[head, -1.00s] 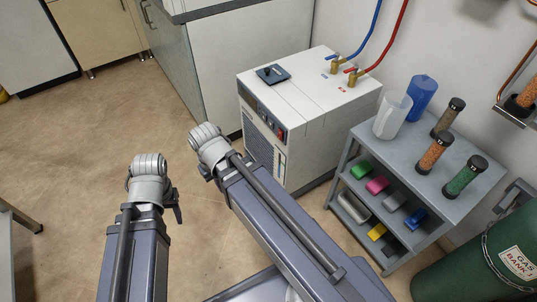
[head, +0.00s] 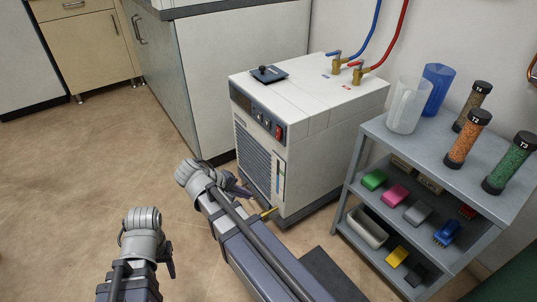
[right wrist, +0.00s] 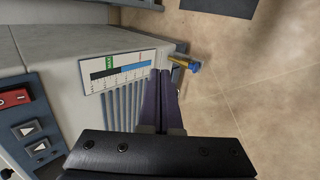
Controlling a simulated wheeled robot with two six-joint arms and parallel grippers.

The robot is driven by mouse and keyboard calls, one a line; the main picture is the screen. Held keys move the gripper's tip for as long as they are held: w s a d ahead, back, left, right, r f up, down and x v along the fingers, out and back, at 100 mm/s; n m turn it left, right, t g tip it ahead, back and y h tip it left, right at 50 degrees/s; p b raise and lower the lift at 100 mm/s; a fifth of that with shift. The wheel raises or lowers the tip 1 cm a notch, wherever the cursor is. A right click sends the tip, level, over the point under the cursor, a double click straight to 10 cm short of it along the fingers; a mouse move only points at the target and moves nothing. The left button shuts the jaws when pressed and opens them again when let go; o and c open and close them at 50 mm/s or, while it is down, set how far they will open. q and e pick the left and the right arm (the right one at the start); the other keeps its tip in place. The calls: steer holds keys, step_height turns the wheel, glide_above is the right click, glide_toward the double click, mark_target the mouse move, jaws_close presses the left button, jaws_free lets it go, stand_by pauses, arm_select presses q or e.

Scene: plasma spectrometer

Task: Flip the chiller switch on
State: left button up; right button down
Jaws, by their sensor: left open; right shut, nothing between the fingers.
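The chiller (head: 312,122) is a white box on the floor beside the cabinet. Its red rocker switch (head: 279,132) sits on the dark upper strip of its front, beside grey arrow buttons. The red switch also shows at the left edge of the right wrist view (right wrist: 14,98); I cannot tell its position. My right gripper (head: 246,193) is shut and empty, low in front of the chiller and below the switch. Its closed fingers (right wrist: 160,80) appear near the level gauge (right wrist: 122,70) in the right wrist view. My left gripper (head: 171,268) is at lower left, away from the chiller.
A grey shelf cart (head: 372,128) with jugs, tubes and coloured items stands right of the chiller. Blue and red hoses (head: 398,35) rise from its top. Floor at left is clear.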

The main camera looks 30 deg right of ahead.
mark_target(277, 138)
steer(key=w+r+h, duration=0.2)
steer(key=r+h, duration=0.2)
steer(key=r, duration=0.2)
steer(key=w+a+r+t+h, duration=0.1)
steer(key=w+r+h, duration=0.2)
steer(key=r, duration=0.4)
steer(key=shift+w+a+r+h, duration=0.15)
steer(key=shift+a+r+h, duration=0.15)
steer(key=shift+h, duration=0.4)
steer(key=shift+f, duration=0.1)
steer(key=d, duration=0.4)
steer(key=d+f+b, duration=0.1)
steer(key=d, duration=0.4)
steer(key=w+d+b, duration=0.1)
steer(key=d, duration=0.4)
steer(key=shift+f, duration=0.35)
